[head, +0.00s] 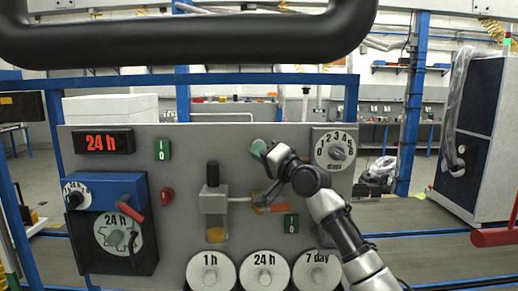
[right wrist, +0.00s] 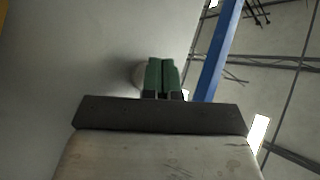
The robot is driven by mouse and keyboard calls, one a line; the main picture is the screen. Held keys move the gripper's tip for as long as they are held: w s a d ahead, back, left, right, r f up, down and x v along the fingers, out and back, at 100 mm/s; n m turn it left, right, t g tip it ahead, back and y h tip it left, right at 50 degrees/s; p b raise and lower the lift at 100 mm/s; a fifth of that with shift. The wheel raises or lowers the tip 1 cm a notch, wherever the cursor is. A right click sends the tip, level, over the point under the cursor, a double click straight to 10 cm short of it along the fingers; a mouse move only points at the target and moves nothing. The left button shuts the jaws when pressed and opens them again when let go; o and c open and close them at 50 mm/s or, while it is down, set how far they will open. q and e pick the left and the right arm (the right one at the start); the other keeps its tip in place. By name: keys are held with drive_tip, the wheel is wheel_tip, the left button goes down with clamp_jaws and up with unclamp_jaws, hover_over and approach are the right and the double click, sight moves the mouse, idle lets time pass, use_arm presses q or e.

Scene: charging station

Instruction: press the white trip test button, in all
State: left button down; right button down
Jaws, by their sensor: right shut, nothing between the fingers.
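My right gripper (head: 258,148) reaches in from the lower right to the upper middle of the grey panel (head: 130,140). Its green fingertips are together and empty, close to the panel face. In the right wrist view the shut green fingers (right wrist: 162,76) point at the panel, with a pale round shape (right wrist: 138,75) partly hidden behind their left side. It may be the white trip test button; I cannot tell whether the fingers touch it. In the head view no white button is clear near the fingertips; the gripper covers that spot. My left gripper is not in view.
A numbered dial (head: 335,150) sits just right of my right gripper. Round labels (head: 265,272) line the bottom.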

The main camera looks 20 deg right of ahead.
drive_tip(key=shift+r, duration=0.1)
idle(0.4)
drive_tip(key=shift+s+a+p, duration=0.15)
drive_tip(key=shift+s+p, duration=0.45)
drive_tip(key=shift+s, duration=0.1)
drive_tip(key=s+p, duration=0.1)
drive_tip(key=s, duration=0.1)
drive_tip(key=s+a+p, duration=0.1)
drive_tip(key=s+p, duration=0.1)
drive_tip(key=shift+s+a, duration=0.2)
drive_tip(key=shift+s, duration=0.15)
idle(0.4)
